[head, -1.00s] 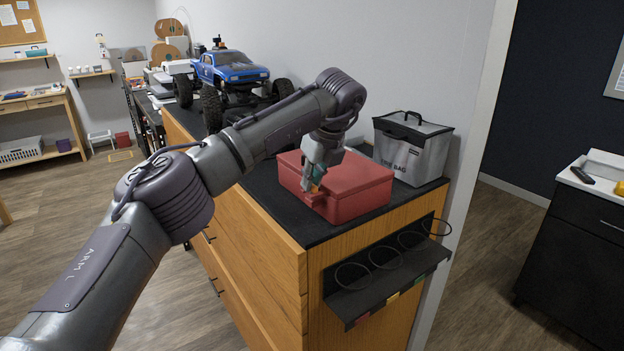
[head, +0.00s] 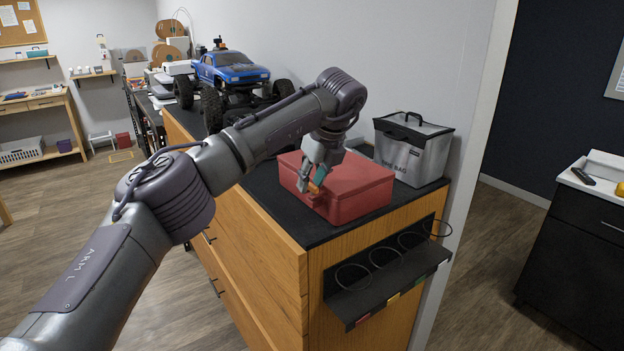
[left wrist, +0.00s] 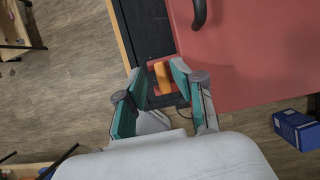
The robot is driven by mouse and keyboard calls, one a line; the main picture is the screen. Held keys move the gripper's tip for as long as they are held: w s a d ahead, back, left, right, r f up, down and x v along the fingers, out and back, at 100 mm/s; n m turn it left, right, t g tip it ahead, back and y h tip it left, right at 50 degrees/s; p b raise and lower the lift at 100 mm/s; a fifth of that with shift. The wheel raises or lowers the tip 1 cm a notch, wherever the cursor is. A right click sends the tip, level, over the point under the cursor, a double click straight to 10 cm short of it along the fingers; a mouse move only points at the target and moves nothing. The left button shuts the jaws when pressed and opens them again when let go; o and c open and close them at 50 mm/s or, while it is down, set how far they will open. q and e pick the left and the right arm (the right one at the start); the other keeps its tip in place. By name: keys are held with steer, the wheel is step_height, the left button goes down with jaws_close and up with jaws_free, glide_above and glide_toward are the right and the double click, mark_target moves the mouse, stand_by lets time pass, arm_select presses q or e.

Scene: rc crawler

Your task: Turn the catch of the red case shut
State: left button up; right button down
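The red case (head: 350,188) sits lid down on the black top of the wooden cabinet. Its orange catch (head: 314,187) is on the front side, near the left corner. My left gripper (head: 311,182) is at the catch, pointing down. In the left wrist view, the teal-padded fingers of the left gripper (left wrist: 159,80) stand apart on either side of the orange catch (left wrist: 162,77). The right finger is close to the catch, and a gap shows at the left finger. The red case (left wrist: 250,55) with its dark handle fills the upper right there. My right gripper is not in view.
A grey bag (head: 412,150) stands behind the case to the right. A blue RC crawler (head: 232,72) stands farther back on the left. A black rack with rings (head: 385,275) is on the cabinet's end. A blue box (left wrist: 297,130) shows low in the wrist view.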

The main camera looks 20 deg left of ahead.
arm_select(q)
steer(key=v, duration=0.8)
steer(key=shift+a+f, duration=0.1)
